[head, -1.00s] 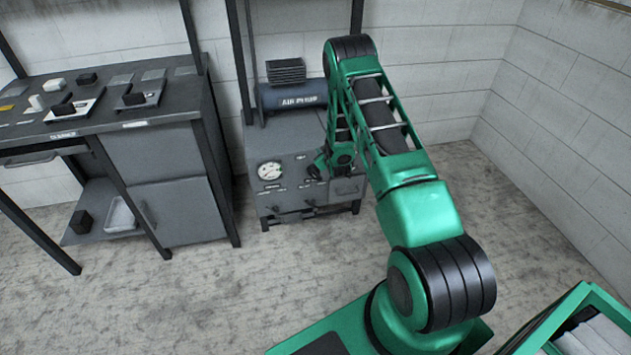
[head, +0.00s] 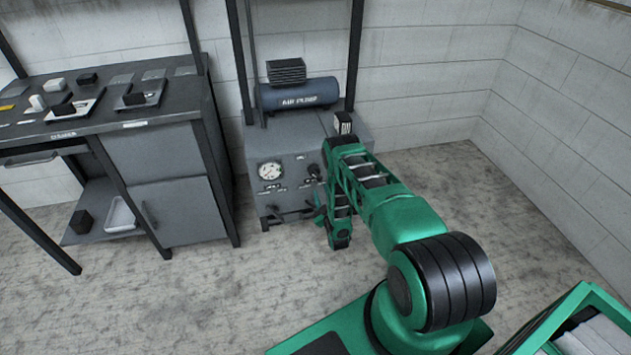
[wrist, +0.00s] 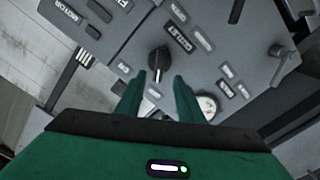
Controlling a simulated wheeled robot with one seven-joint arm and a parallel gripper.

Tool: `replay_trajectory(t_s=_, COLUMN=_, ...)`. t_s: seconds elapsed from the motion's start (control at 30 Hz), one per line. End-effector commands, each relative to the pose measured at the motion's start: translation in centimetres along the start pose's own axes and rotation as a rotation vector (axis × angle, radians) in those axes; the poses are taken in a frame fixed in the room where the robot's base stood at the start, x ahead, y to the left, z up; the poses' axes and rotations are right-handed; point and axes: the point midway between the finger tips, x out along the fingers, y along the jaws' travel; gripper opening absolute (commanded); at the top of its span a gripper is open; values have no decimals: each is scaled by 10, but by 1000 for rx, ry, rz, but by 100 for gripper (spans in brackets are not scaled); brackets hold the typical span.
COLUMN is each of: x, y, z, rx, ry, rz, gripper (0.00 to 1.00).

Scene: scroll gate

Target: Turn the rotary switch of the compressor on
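The compressor is a grey cabinet (head: 300,150) with a dark blue air pump tank (head: 300,95) on top. A black rotary switch (head: 313,171) sits on its front panel, right of the gauge. In the wrist view the rotary switch (wrist: 158,61) is a black knob with a pale mark at its lower end. My gripper (wrist: 160,78) is open, with two green fingers apart. The knob lies just beyond the fingertips, in line with the gap; no contact is visible. In the head view my gripper (head: 319,212) is low in front of the cabinet, partly hidden by my arm.
A round gauge (head: 269,171) is left of the switch; it also shows in the wrist view (wrist: 207,106), partly behind a finger. A lever handle (wrist: 281,51) sticks out of the panel. A workbench (head: 165,120) stands at left. Floor in front is clear.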

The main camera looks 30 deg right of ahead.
Motion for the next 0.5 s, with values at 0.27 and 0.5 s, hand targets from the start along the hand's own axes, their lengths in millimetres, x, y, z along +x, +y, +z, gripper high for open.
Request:
replay_trajectory(t_s=0.27, x=50, y=1, z=-1, rx=0, ry=2, rz=2, gripper=34)
replay_trajectory(t_s=0.5, x=82, y=1, z=0, rx=0, ry=1, rz=1, gripper=34)
